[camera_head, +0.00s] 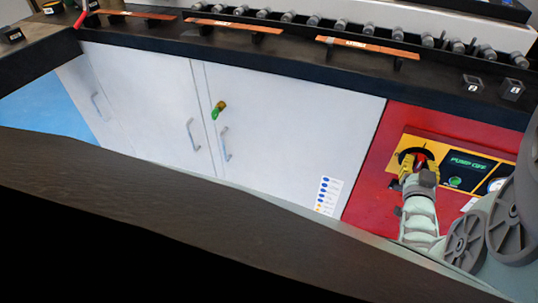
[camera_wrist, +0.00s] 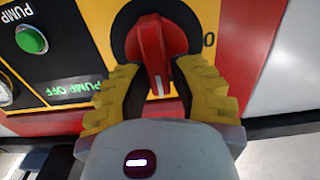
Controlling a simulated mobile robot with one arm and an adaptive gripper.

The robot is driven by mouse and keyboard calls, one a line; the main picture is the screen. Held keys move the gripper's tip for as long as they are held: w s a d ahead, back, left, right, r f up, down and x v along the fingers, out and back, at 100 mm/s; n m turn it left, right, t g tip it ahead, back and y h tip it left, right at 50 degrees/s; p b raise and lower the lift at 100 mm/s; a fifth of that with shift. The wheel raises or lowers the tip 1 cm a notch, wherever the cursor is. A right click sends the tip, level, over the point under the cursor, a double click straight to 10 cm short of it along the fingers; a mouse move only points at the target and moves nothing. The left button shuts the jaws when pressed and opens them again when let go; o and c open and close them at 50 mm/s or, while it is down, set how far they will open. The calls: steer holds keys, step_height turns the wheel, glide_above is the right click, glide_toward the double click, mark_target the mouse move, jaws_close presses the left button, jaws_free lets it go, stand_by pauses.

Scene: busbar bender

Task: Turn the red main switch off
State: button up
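The red main switch (camera_wrist: 152,45) is a red rotary knob on a round black plate in a yellow panel. Its white mark (camera_wrist: 158,85) points down in the wrist view, toward my gripper. A "0" (camera_wrist: 209,40) is printed right of the knob there. My gripper (camera_wrist: 158,72) has a yellow finger on each side of the knob's lower end. I cannot tell whether the fingers press on it. In the head view, my gripper (camera_head: 418,168) is at the panel and partly covers the red knob (camera_head: 420,159).
The pump display (camera_head: 468,163) reads "PUMP OFF", with a green button (camera_head: 455,182) beneath it and a gauge (camera_head: 497,184) beside it. White cabinet doors (camera_head: 290,130) with a key (camera_head: 218,109) stand left. Copper bars (camera_head: 368,45) lie on the dark worktop above.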

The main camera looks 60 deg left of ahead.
jaws_close()
steer(key=n+b, duration=0.3)
steer(key=shift+s+a+f, duration=0.1)
steer(key=shift+s+f, duration=0.1)
steer(key=shift+f, duration=0.1)
steer(key=shift+s+a+f+n+b, duration=0.1)
steer(key=shift+a+f+n+b, duration=0.1)
steer(key=shift+n+b, duration=2.1)
steer(key=shift+s+a+f+n+b, duration=0.15)
steer(key=shift+f+n+b, duration=0.1)
steer(key=shift+n+b, duration=2.05)
steer(key=shift+s+a+f+n+b, duration=0.1)
steer(key=shift+a+f+n+b, duration=0.1)
steer(key=shift+n+b, duration=2.05)
steer(key=shift+n+p, duration=0.6)
steer(key=shift+n, duration=0.15)
